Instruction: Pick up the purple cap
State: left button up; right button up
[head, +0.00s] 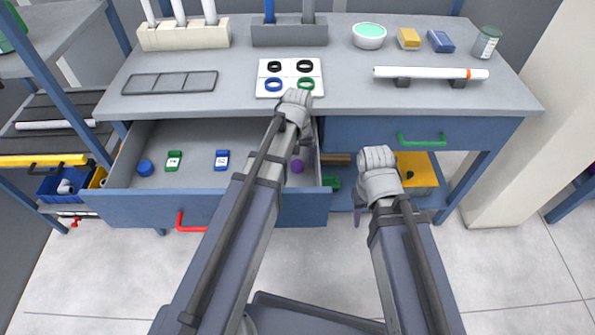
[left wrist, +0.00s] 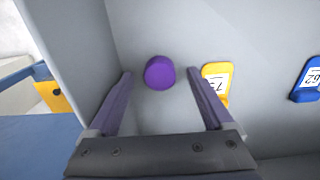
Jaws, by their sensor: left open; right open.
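The purple cap (head: 297,166) lies on the floor of the open drawer (head: 150,203), near its right end. In the left wrist view the cap (left wrist: 159,72) shows whole, ahead of and between the two fingers. My left gripper (left wrist: 161,76) is open and empty, with a clear gap on each side of the cap. In the head view my left arm reaches over the drawer front, and its fingers are mostly hidden. My right gripper (head: 372,195) is open and empty, to the right of the drawer; its fingers are partly hidden.
The drawer also holds a blue cap (head: 145,167), a green tag (head: 174,160), a blue tag (head: 222,160) and a yellow tag (left wrist: 217,82). The drawer wall (left wrist: 70,60) stands close left of my left fingers. Above is the tabletop (head: 340,93) with a ring board (head: 290,78).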

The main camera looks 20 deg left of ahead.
pick_arm(q)
jog(key=shift+f, duration=0.2)
grip_shut()
dwell(0.6)
notch_tip(320, 180, up, 19)
jog(key=p, duration=1.9)
notch_tip(320, 180, up, 4)
jog(key=p, duration=0.4)
send_over(297, 163)
